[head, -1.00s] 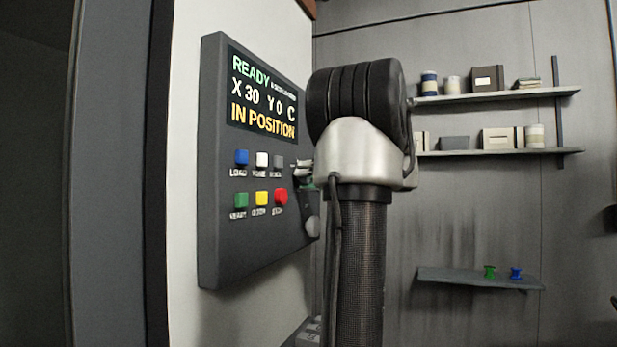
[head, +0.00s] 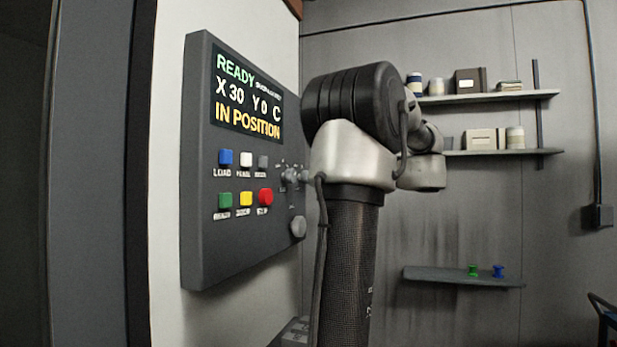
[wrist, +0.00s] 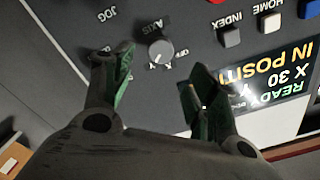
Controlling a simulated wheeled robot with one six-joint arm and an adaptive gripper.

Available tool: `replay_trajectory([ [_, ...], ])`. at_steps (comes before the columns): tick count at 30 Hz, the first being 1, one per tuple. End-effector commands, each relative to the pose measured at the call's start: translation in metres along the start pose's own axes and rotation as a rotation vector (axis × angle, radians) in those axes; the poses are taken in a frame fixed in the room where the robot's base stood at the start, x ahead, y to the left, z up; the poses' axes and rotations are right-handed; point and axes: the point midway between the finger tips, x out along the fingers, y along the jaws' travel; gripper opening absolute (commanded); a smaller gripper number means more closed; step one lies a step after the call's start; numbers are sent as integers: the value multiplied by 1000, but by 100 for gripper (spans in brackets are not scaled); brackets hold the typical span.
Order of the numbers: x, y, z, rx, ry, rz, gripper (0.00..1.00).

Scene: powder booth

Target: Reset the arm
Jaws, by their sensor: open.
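My arm (head: 352,150) rises in the middle of the head view, to the right of the control panel. My gripper is hidden behind it there. In the wrist view my gripper (wrist: 160,75) is open and empty, its two green-padded fingers spread in front of the panel. The axis knob (wrist: 160,51) lies beyond the gap between the fingers, and no contact shows. In the head view the grey panel (head: 200,262) carries a screen (head: 248,98) reading READY, X 30, Y 0 and IN POSITION.
The panel has a blue LOAD button (head: 225,157) and a red button (head: 265,196) among several others. Shelves (head: 490,97) with jars and boxes line the back wall. A lower shelf (head: 440,275) holds a green and a blue spool-like piece. Open room lies right of my arm.

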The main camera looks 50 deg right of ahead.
Motion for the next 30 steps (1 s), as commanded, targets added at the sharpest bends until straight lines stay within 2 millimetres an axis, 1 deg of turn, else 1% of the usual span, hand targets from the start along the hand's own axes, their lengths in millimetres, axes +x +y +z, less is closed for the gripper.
replay_trajectory([
  [1,-8,1,0,0,2,2,58],
  [3,-16,0,0,0,1,1,58],
  [6,-22,0,0,0,1,1,58],
  [26,-23,0,0,10,0,-1,58],
  [28,-23,3,-2,57,8,12,58],
  [29,-24,8,-2,94,13,35,58],
  [30,-28,21,2,164,9,89,58],
])
